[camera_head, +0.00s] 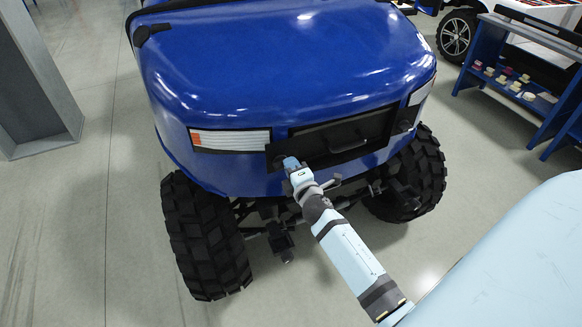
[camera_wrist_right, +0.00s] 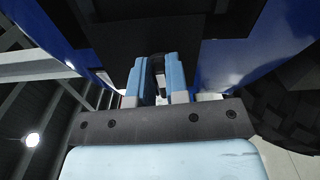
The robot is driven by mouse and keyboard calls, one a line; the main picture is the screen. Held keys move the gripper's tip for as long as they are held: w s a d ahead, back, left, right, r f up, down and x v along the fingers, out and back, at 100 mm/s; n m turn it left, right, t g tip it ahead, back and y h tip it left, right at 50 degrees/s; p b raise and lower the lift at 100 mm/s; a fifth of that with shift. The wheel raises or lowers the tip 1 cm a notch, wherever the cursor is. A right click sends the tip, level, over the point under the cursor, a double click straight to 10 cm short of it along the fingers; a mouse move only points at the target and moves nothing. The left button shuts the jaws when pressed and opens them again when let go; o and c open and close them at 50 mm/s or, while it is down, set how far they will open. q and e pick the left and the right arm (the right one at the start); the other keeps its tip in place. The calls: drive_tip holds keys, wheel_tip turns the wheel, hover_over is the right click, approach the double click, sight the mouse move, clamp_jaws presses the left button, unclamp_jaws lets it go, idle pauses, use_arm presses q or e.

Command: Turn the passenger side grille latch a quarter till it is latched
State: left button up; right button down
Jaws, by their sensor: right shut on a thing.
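The black grille (camera_head: 345,137) with its handle is set in the front of a blue vehicle. My right gripper (camera_head: 291,163) is at the grille's left end in the head view, and its fingers hide the latch there. In the right wrist view, the two blue fingers of the right gripper (camera_wrist_right: 158,85) are shut on a dark narrow piece, the grille latch (camera_wrist_right: 158,67), in front of a black panel. I cannot tell the latch's exact angle. Another dark latch (camera_head: 404,126) shows at the grille's right end. My left gripper is out of view.
A white headlight with an orange edge (camera_head: 230,140) is just left of the grille. Large black tyres (camera_head: 207,240) stand on both sides below. A blue shelf (camera_head: 520,80) with small items is at the right.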

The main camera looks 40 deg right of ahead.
drive_tip(key=shift+f+m, duration=0.15)
drive_tip(key=shift+m, duration=0.35)
drive_tip(key=c, duration=1.1)
unclamp_jaws()
drive_tip(key=shift+s, duration=0.15)
